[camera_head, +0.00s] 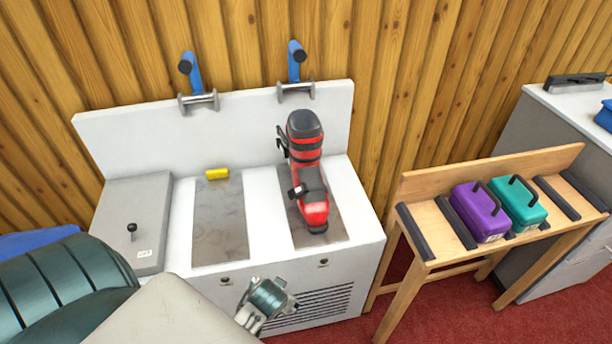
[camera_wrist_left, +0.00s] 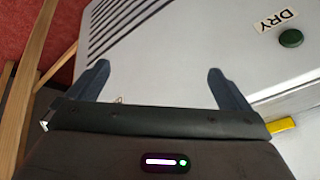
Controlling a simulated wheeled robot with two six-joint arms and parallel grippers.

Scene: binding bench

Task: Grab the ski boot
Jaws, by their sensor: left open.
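The red and black ski boot (camera_head: 308,172) stands on the right grey pad of the white bench (camera_head: 267,222), its toe toward the front. It is not visible in the left wrist view. My left gripper (camera_head: 248,318) is in front of the bench, low and to the left of the boot, apart from it; its fingertips are hard to make out there. In the left wrist view my left gripper (camera_wrist_left: 158,85) is open and empty, with the bench's front panel and vent slots beyond its fingers. My right gripper is in neither view.
A yellow block (camera_head: 217,174) lies at the back of the left pad. A grey box with a black knob (camera_head: 132,229) is at the bench's left. Blue clamps (camera_head: 297,62) are on the back panel. A wooden rack (camera_head: 415,217) at right holds purple (camera_head: 481,212) and teal (camera_head: 518,204) cases.

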